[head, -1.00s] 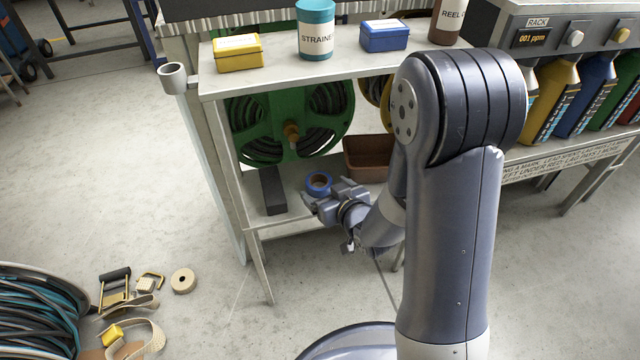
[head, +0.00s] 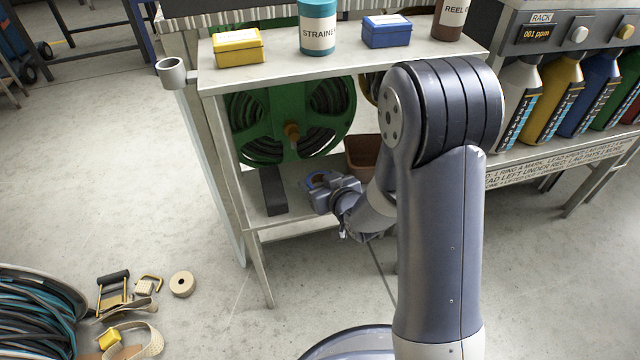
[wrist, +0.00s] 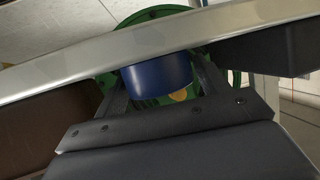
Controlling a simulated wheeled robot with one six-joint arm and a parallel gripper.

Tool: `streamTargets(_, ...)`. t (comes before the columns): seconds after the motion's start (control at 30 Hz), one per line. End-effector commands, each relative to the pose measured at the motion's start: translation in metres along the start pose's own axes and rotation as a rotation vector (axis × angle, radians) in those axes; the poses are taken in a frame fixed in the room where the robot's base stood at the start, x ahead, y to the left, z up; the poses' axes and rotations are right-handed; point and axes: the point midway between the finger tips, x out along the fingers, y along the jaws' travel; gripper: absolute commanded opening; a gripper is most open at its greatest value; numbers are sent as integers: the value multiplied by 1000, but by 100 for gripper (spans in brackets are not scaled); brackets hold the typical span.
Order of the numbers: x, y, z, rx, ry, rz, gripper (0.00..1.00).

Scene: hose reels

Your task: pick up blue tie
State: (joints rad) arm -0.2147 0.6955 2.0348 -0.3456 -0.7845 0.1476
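The blue tie, a short blue roll or ring (head: 317,178), is on the lower shelf (head: 300,213) near its front edge, mostly hidden behind my gripper in the head view. My gripper (head: 321,184) is low over the shelf, reaching in from the right. In the wrist view the blue tie (wrist: 158,76) lies between my two fingers (wrist: 160,88), one on each side. The fingers are spread wide and look open around it; whether either one touches it cannot be told.
A dark block (head: 272,191) stands left of my gripper and a brown bin (head: 362,157) right of it. A green hose reel (head: 262,125) is behind. The upper shelf (head: 280,75) overhangs, carrying a yellow box (head: 238,48), a strainer can (head: 317,28) and a blue box (head: 386,32).

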Motion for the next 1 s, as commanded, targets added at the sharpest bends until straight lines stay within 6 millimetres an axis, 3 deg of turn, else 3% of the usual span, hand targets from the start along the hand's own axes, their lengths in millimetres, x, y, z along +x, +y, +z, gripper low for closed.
streamTargets(0.37, 0, 0, 0, 0, 0, 0, 39)
streamTargets(0.63, -2, 0, -4, 0, 1, 0, 38)
streamTargets(1.0, -28, 0, -69, -2, 4, 1, 38)
